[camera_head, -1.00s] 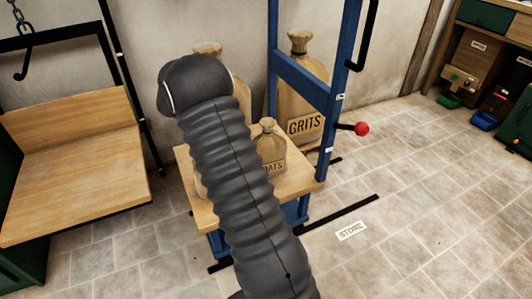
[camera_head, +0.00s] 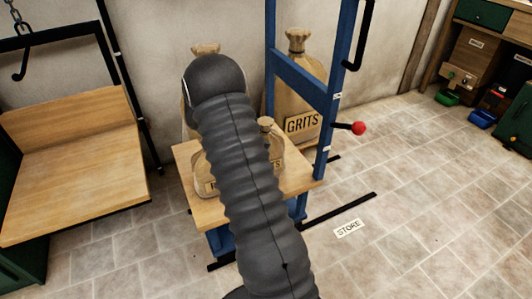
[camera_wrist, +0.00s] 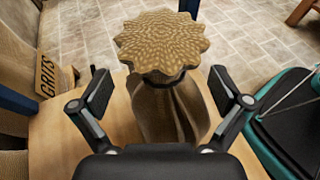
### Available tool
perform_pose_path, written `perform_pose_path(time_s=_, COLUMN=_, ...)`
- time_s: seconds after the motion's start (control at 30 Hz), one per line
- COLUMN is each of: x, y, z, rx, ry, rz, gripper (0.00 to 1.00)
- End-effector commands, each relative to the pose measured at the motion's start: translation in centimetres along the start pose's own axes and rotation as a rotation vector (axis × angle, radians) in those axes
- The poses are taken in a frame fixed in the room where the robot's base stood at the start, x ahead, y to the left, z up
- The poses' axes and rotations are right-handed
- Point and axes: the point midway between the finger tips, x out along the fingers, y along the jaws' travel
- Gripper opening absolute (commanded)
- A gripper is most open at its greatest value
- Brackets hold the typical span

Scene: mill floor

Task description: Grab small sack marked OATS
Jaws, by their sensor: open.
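The small sack marked OATS (camera_head: 276,150) stands on a low wooden platform (camera_head: 302,180); my arm hides its left side and most of its label. In the wrist view a tan sack with a frilled, tied top (camera_wrist: 160,40) stands upright between my fingers. Its label does not show, but its place near the platform's end fits the OATS sack. My gripper (camera_wrist: 163,90) is open, one finger on each side of the sack's neck, with visible gaps. The head view hides my gripper behind the arm.
Another small sack (camera_head: 201,178) stands left of my arm on the platform. The large GRITS sack (camera_head: 300,95) stands behind, beside a blue frame (camera_head: 328,125) with a red-knobbed lever (camera_head: 358,128). A wooden bench (camera_head: 70,170) is at left.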

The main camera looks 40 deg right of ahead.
Motion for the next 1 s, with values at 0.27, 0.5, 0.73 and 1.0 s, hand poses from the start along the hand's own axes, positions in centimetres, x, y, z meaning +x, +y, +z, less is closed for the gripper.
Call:
perform_pose_path(time_s=0.27, x=0.05, y=0.0, z=0.0, rx=0.0, ry=0.0, rz=0.0, gripper=0.8)
perform_pose_path(time_s=0.5, x=0.09, y=0.0, z=0.0, rx=0.0, ry=0.0, rz=-0.001, gripper=0.2)
perform_pose_path(time_s=0.73, x=0.05, y=0.02, z=0.15, rx=0.002, ry=-0.001, rz=0.0, gripper=0.0)
perform_pose_path(time_s=1.0, x=-0.22, y=0.04, z=0.74, rx=0.003, ry=0.0, rz=0.001, gripper=0.0)
